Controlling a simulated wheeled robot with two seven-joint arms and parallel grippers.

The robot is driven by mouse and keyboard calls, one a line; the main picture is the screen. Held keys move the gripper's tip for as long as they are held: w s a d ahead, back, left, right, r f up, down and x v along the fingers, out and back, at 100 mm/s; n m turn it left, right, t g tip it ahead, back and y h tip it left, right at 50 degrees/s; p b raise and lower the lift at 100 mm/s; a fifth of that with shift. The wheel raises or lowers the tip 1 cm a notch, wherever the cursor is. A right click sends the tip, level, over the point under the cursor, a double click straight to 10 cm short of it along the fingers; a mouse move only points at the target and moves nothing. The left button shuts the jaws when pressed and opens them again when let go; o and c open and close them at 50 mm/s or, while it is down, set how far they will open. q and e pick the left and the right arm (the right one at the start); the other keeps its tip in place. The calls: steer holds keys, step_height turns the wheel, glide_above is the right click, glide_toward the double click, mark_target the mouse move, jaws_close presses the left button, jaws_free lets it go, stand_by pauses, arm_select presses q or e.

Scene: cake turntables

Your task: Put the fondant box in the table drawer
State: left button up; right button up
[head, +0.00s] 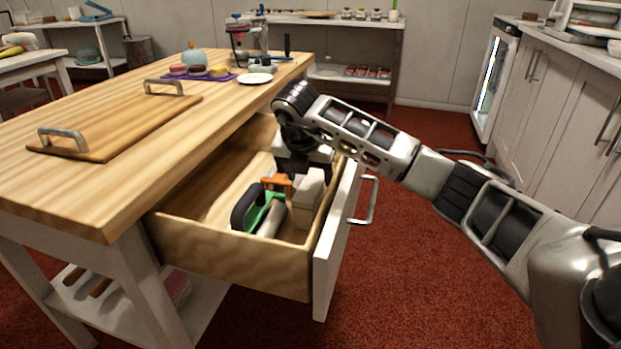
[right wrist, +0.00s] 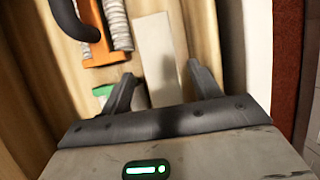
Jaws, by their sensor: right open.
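The drawer (head: 230,257) under the wooden table is pulled open. A pale, cream-white box (head: 307,197), which looks like the fondant box, is inside it near the drawer front (head: 336,235). My right gripper (head: 303,172) reaches down into the drawer over the box's far end, which it partly hides. In the right wrist view, the pale box (right wrist: 155,45) runs ahead between the spread fingers (right wrist: 158,75), with a gap visible beside it; whether a finger touches it I cannot tell. My left gripper is not in view.
A green tool with a black handle (head: 250,208) and an orange item (head: 277,181) lie in the drawer beside the box. The drawer's left part is bare. A metal handle (head: 368,202) sticks out from the drawer front. A board with handles (head: 120,125) lies on the table.

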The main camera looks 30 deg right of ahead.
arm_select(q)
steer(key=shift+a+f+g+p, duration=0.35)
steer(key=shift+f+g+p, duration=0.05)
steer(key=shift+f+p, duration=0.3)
arm_select(e)
steer(key=v, duration=0.9)
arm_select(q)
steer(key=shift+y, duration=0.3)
